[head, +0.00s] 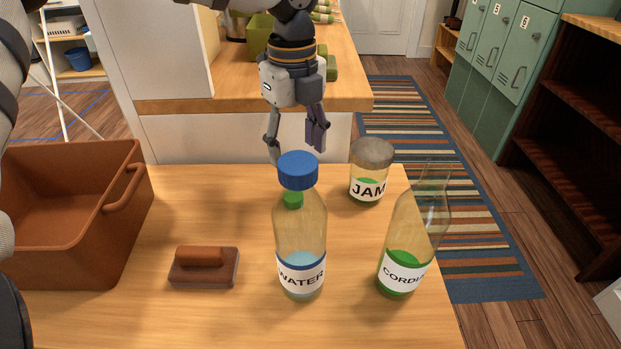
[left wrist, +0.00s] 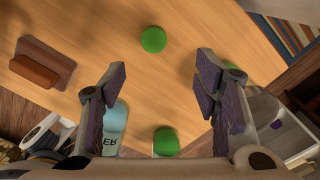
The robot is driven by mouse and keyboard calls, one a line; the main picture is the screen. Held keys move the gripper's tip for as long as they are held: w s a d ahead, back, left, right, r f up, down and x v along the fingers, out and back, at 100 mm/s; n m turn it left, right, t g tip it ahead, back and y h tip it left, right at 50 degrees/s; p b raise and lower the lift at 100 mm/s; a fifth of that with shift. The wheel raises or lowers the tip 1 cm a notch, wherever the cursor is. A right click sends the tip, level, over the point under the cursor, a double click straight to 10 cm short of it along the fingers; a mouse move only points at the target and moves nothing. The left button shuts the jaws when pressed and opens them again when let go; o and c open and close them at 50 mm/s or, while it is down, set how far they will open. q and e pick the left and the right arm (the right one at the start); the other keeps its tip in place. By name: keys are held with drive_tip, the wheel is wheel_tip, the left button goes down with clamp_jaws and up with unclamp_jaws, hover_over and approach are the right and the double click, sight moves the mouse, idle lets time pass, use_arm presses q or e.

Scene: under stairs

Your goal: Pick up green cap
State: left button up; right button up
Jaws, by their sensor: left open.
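The green cap (head: 293,199) shows in the head view through the clear neck of the water bottle (head: 301,235), behind it. In the left wrist view the green cap (left wrist: 153,39) lies on bare wood, beyond the gap between my fingers. My left gripper (head: 296,140) points down behind the bottle's blue lid, open and empty. Its two fingers also show spread in the left wrist view (left wrist: 162,85). It is apart from the cap. My right gripper is not in view.
The water bottle stands closest in front of the cap. A jam jar (head: 369,172) and a clear cordial bottle (head: 412,235) stand to the right. A brown block (head: 204,267) and a brown crate (head: 75,215) are on the left. The wood between is clear.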

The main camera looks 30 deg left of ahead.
use_arm(q)
drive_tip(key=f, duration=0.2)
drive_tip(key=s+f, duration=0.1)
drive_tip(key=f, duration=0.2)
drive_tip(key=shift+f+b, duration=0.15)
drive_tip(key=shift+b, duration=0.15)
drive_tip(key=f, duration=0.5)
drive_tip(key=shift+w+a+f+b, duration=0.1)
drive_tip(key=shift+a+f+b, duration=0.2)
drive_tip(key=shift+b, duration=0.1)
drive_tip(key=shift+r, duration=0.15)
drive_tip(key=shift+c, duration=0.6)
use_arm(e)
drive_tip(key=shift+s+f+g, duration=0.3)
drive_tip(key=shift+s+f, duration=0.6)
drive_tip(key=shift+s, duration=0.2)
use_arm(q)
drive_tip(key=c, duration=0.8)
